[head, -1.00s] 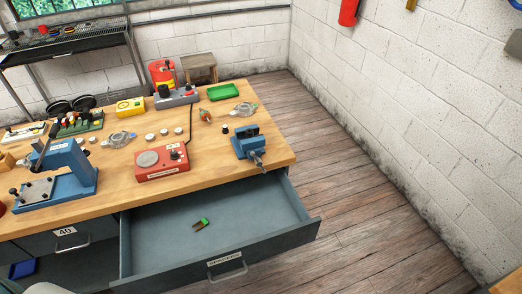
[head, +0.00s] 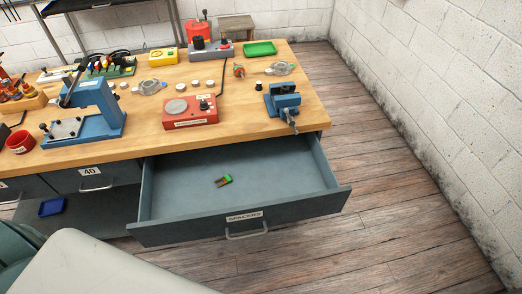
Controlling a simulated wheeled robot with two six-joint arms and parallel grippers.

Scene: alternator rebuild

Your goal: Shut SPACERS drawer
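The SPACERS drawer (head: 295,224) stands pulled well out from under the right end of the workbench. Its front carries a SPACERS label (head: 244,216) and a silver bar handle (head: 246,233). Inside it lies one small green and brown piece (head: 223,181); the rest of the drawer floor is bare. Neither of my grippers is in view. A pale grey rounded shape and a dark green one fill the lower left corner, in front of the drawer's left side.
A closed drawer marked 40 (head: 97,178) is to the left. Wooden floor (head: 400,210) is free to the right.

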